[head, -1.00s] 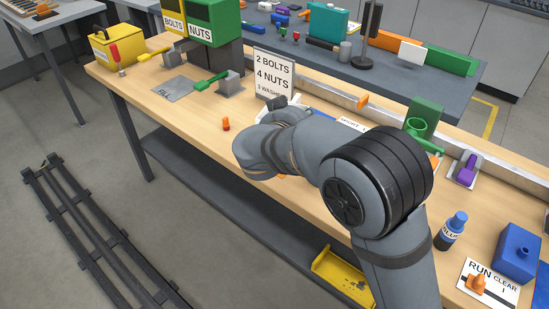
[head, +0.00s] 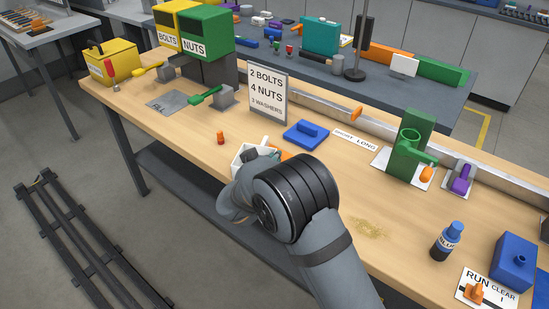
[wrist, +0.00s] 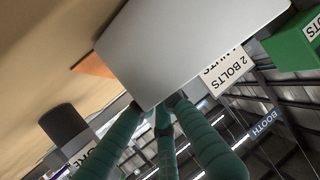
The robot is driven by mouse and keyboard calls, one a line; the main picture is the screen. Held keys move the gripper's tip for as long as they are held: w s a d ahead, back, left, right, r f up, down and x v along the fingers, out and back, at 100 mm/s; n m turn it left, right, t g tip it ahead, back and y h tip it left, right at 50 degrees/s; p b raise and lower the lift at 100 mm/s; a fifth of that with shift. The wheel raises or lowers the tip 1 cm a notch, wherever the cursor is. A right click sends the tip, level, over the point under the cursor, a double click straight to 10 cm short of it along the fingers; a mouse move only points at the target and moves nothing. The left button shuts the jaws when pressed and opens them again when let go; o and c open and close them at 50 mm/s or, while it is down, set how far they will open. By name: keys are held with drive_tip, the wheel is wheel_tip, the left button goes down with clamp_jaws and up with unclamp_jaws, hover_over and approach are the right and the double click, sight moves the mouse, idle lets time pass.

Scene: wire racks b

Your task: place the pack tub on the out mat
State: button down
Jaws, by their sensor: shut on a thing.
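The pack tub appears to be the white open tub (head: 239,155) near the bench's front edge in the head view, partly hidden by my arm. In the wrist view a large pale wall (wrist: 195,45), which looks like the tub, fills the top middle. My gripper (wrist: 160,106) is shut on its lower edge with teal fingers. My wrist hides most of the gripper in the head view. I cannot tell whether the tub touches the bench. A grey mat (head: 166,104) with partly legible lettering, likely the out mat, lies bare at the bench's left, beyond the tub.
An orange peg (head: 220,138) stands between tub and mat. A green scoop (head: 205,97) lies right of the mat. The count sign (head: 267,90) stands behind, with a blue lid-like block (head: 305,134) beside it. A green press (head: 411,145) stands at right.

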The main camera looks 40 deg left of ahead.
drive_tip(key=shift+f+b, duration=0.25)
drive_tip(key=shift+b, duration=0.2)
drive_tip(key=c, duration=1.9)
unclamp_jaws()
drive_tip(key=shift+r, duration=0.1)
drive_tip(key=shift+r+p, duration=0.3)
drive_tip(key=shift+p, duration=0.3)
drive_tip(key=b+v, duration=0.3)
drive_tip(key=v, duration=0.9)
drive_tip(key=shift+f, duration=0.2)
